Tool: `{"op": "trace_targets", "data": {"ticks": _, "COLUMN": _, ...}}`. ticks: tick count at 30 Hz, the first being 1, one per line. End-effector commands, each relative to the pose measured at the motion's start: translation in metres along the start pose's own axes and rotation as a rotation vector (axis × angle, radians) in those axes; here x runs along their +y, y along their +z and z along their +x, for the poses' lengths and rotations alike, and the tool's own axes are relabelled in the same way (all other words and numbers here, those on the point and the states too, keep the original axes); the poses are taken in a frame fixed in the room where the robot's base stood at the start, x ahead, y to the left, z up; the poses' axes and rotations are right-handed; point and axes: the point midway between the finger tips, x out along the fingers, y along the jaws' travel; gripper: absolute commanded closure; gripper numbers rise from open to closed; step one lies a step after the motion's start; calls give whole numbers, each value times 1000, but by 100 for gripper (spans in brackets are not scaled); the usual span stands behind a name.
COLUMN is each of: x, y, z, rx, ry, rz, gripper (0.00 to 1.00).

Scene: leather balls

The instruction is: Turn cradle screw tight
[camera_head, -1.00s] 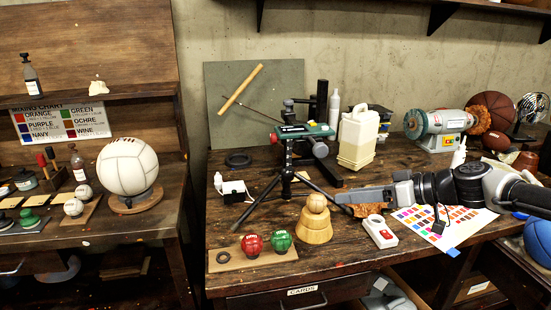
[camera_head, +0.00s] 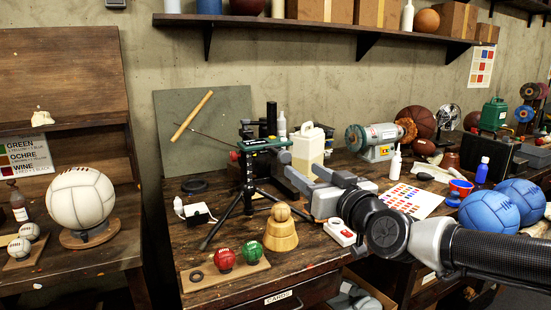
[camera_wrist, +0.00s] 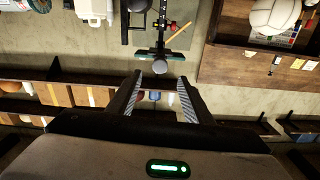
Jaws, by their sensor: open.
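A black tripod stand (camera_head: 249,185) on the workbench carries a green clamp-like head (camera_head: 262,145), with a red knob (camera_head: 233,156) at its left end. A round grey knob (camera_head: 285,157) shows at the head's right end; I take it for the cradle screw. In the wrist view the grey knob (camera_wrist: 160,68) lies just beyond the fingertips, roughly between their lines. My gripper (camera_head: 302,177) is open and empty, right of the stand, pointing left toward the head. It also shows in the wrist view (camera_wrist: 160,85), apart from the knob.
A cream jug (camera_head: 307,150) stands behind my gripper. A bench grinder (camera_head: 378,140) stands at the right. Blue balls (camera_head: 488,213) lie near my arm.

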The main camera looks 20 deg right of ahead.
Motion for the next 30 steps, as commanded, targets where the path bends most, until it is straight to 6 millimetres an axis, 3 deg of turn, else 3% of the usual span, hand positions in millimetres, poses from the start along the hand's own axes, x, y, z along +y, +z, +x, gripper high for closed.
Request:
{"op": "trace_targets", "data": {"ticks": 9, "x": -2, "y": 3, "z": 72, "rx": -1, "ry": -4, "rz": -1, "gripper": 54}}
{"op": "trace_targets", "data": {"ticks": 16, "x": -2, "y": 2, "z": 116, "rx": -1, "ry": -3, "rz": -1, "gripper": 54}}
{"op": "trace_targets", "data": {"ticks": 22, "x": 0, "y": 2, "z": 137, "rx": -2, "ry": -1, "rz": 0, "gripper": 54}}
{"op": "trace_targets", "data": {"ticks": 30, "x": 0, "y": 1, "z": 143, "rx": -2, "ry": 0, "rz": 0, "gripper": 54}}
